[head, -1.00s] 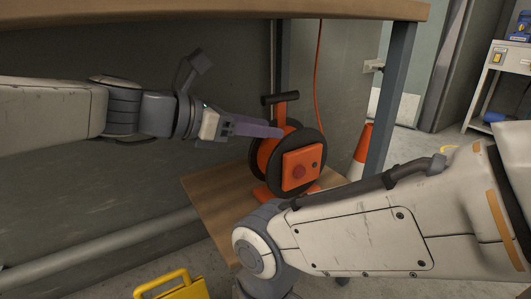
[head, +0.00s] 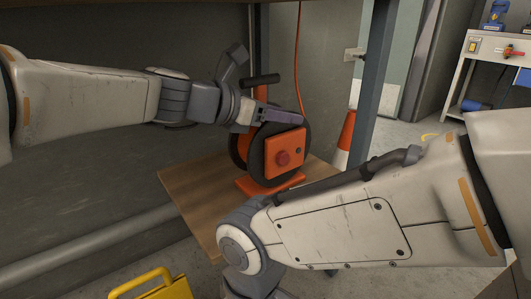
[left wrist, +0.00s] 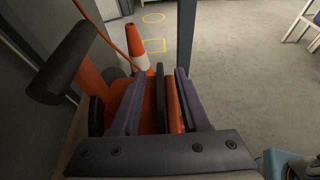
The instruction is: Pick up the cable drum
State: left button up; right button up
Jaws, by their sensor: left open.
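The cable drum (head: 284,152) is orange with black round flanges, a red knob on its front box and a black handle bar (head: 260,79) on top. It stands upright on a wooden board. My left gripper (head: 288,115) is at the top of the drum, just below and right of the handle bar. In the left wrist view its purple-grey fingers (left wrist: 158,90) are apart, with a black flange of the drum (left wrist: 161,98) showing between them. I cannot tell whether they touch it. The handle bar (left wrist: 62,62) lies left of the fingers there. My right gripper is out of view.
The wooden board (head: 200,195) is bare left of the drum. A table leg (head: 370,90) and an orange-white cone (head: 346,140) stand behind right. An orange hose (head: 299,60) hangs behind. A yellow object (head: 155,285) is at bottom left. My right arm crosses the front.

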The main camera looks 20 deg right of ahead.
pick_arm(q)
grip_shut()
dwell(1.4)
jog(key=shift+r, duration=0.15)
